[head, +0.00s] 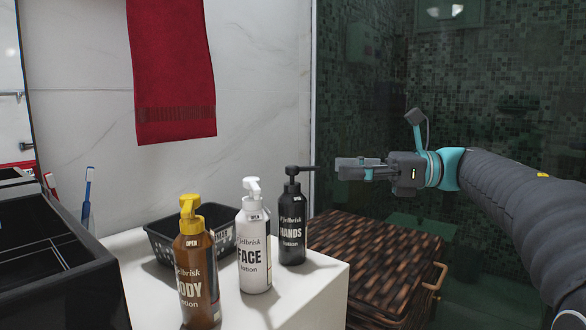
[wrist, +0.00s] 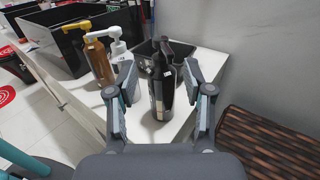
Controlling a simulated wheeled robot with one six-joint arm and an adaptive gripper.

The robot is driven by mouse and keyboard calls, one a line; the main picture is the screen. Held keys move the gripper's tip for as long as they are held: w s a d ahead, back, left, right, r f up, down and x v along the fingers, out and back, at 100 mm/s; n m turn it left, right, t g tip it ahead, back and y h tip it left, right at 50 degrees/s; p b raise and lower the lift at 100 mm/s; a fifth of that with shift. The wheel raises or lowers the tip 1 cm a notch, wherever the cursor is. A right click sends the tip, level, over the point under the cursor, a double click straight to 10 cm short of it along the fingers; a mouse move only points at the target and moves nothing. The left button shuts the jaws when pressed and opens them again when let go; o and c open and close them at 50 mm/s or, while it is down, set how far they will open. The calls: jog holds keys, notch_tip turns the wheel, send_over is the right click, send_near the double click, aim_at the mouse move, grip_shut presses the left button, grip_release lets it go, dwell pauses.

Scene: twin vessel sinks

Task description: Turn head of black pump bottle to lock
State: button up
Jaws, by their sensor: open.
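The black pump bottle labelled HANDS (head: 292,238) stands upright on the white counter's right end. Its black pump head (head: 291,171) has its nozzle pointing right, towards my gripper (head: 345,168). A small tag sits on its shoulder, too small to read surely. My gripper is open and empty, right of the pump head at about its height; they look apart in the head view. In the wrist view the black bottle (wrist: 163,92) appears between the two spread fingers of my gripper (wrist: 158,76), beyond them.
A white FACE bottle (head: 254,252) and a brown BODY bottle with yellow pump (head: 196,275) stand left of it. A black basket (head: 160,246) is behind them. A woven hamper (head: 370,258) stands right of the white counter (head: 318,276).

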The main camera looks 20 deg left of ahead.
aim_at(305, 167)
jog(key=x, duration=1)
jog(key=shift+c, duration=0.2)
